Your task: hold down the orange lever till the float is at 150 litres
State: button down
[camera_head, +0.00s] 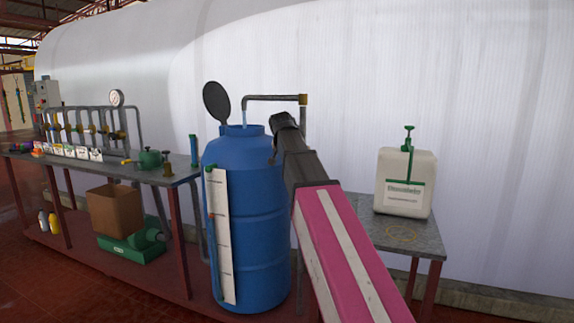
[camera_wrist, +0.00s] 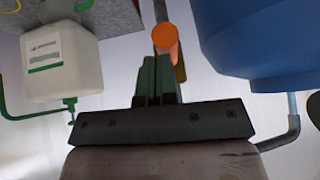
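The blue tank (camera_head: 262,215) stands upright, with a pale scale board (camera_head: 222,240) on its front left. A small orange-red float marker (camera_head: 211,216) sits at the board's left edge, in its upper half; the litre figures are too small to read. A thin pale stream (camera_head: 244,118) falls from the pipe's end into the tank's open top. The orange lever (camera_wrist: 166,40) shows in the wrist view just beyond my gripper's fingertips (camera_wrist: 158,62). The green fingers are together with nothing visible between them. Whether they touch the lever cannot be told. In the head view my arm hides the lever.
A grey pipe (camera_head: 270,97) with a brass fitting (camera_head: 303,100) rises behind the tank. A white jug (camera_head: 404,183) stands on a small table to the right. A bench (camera_head: 100,165) with valves, a cardboard box (camera_head: 115,210) below, stands left.

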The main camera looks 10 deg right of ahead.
jog(key=v, duration=1)
jog(key=shift+s, duration=0.35)
jog(key=shift+a+r, duration=0.1)
jog(key=shift+a, duration=0.05)
jog(key=s+d+f+n+g+y, duration=0.1)
jog(key=s+f+n+g, duration=0.1)
jog(key=f, duration=1.3)
jog(key=s+d+f+n+g, duration=0.1)
jog(key=f, duration=1.5)
jog(key=s+d+f+n+g, duration=0.1)
jog(key=s+f, duration=0.4)
jog(key=f, duration=0.3)
jog(key=s+f+n+g+y, duration=0.1)
jog(key=s+f, duration=0.5)
jog(key=f, duration=0.3)
jog(key=s+d+f+g+y, duration=0.1)
jog(key=s+f, duration=0.5)
jog(key=f, duration=0.3)
jog(key=shift+s+d+f+n+g, duration=0.2)
jog(key=shift+d+n+g, duration=0.15)
jog(key=shift+n+g, duration=0.05)
